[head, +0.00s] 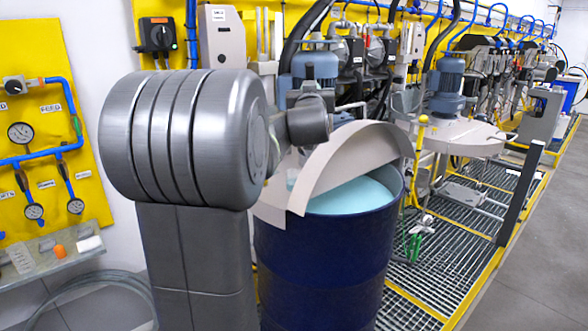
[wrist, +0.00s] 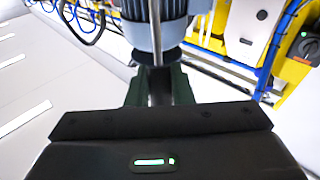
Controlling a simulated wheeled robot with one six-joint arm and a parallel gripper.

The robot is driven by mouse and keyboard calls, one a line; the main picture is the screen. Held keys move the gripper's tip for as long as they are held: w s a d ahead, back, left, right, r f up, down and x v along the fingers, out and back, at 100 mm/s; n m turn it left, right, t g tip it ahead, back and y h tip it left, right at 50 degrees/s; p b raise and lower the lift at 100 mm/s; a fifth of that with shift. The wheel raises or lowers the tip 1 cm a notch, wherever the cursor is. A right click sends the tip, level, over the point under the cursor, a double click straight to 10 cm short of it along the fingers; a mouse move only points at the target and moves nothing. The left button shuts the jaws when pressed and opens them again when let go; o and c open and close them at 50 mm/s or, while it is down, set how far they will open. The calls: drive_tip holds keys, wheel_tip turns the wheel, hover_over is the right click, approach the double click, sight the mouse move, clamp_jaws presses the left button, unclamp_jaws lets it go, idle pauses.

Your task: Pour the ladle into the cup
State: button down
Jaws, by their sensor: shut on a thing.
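In the wrist view, my gripper (wrist: 158,88) has its dark green fingers closed around a thin grey metal rod, which looks like the handle of the ladle (wrist: 155,45). The ladle's bowl is not visible in either view. In the head view, my grey arm fills the left middle, and the gripper itself cannot be made out there. A dark blue drum (head: 322,262) holds pale blue liquid (head: 352,195) under a raised beige half cover (head: 350,158). I cannot clearly identify a cup in either view.
A clear shelf (head: 38,270) at the left carries a small orange item (head: 60,250) and a white one (head: 90,244). Blue motors (head: 448,85) and yellow panels line the wall. Metal grating (head: 440,255) lies right of the drum, with open floor beyond (head: 535,275).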

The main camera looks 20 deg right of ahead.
drive_tip(key=r+p, duration=0.2)
drive_tip(key=r, duration=0.1)
drive_tip(key=r+p, duration=0.1)
drive_tip(key=p, duration=0.1)
drive_tip(key=shift+d+r, duration=0.15)
drive_tip(key=shift+d, duration=0.2)
drive_tip(key=shift+d+r+m, duration=0.7)
drive_tip(key=shift+d+r, duration=0.6)
drive_tip(key=shift+r, duration=4.1)
drive_tip(key=d+r+m+g, duration=0.1)
drive_tip(key=d+m, duration=0.3)
drive_tip(key=d, duration=0.5)
drive_tip(key=shift+s+d+r+g, duration=0.3)
drive_tip(key=shift+s+d+g, duration=0.1)
drive_tip(key=shift+g, duration=0.2)
